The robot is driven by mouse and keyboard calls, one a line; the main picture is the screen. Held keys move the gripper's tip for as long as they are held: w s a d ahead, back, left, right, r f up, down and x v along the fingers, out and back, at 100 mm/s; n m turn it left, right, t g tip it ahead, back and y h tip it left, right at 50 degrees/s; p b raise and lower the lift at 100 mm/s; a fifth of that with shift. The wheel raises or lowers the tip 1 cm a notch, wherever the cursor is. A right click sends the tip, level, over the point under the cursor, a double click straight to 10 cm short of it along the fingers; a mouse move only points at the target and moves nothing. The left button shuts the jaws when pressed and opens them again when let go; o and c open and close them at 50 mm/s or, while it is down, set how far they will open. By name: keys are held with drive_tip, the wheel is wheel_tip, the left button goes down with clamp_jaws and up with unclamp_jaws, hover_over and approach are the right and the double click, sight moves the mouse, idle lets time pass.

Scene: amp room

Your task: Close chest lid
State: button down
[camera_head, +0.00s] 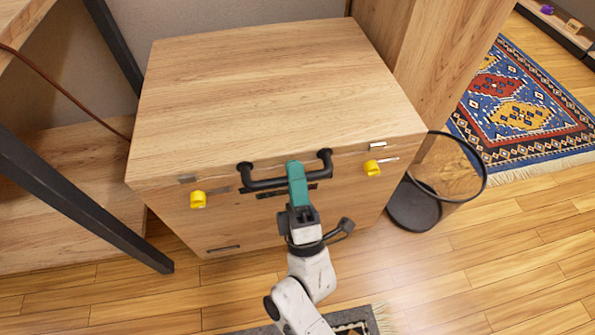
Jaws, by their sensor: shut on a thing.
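The wooden chest (225,225) stands on the floor in front of me. Its lid (265,80) lies flat on top, with at most a thin dark seam along the front edge. A black bar handle (262,184) is at the front of the lid. My gripper (294,174), with green fingers, is shut on the handle near its middle. The fingers hide part of the handle. Two yellow knobs (198,200) (372,168) sit on the front, one on each side of the handle.
A black mesh bin (420,205) stands close to the chest's right side. A tall wooden cabinet (430,60) is behind it. A dark metal leg (80,200) stands to the left. A patterned rug (520,110) lies at the right. Wooden floor is open at the front right.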

drive_tip(key=shift+f, duration=0.65)
drive_tip(key=c, duration=1.3)
unclamp_jaws()
drive_tip(key=shift+f, duration=0.1)
drive_tip(key=shift+o, duration=1.1)
drive_tip(key=shift+r, duration=0.2)
drive_tip(key=shift+s, duration=0.15)
drive_tip(key=p+v, duration=0.1)
drive_tip(key=v, duration=0.9)
drive_tip(key=shift+s+f+p, duration=0.2)
drive_tip(key=shift+s+p, duration=0.1)
drive_tip(key=shift+d, duration=0.1)
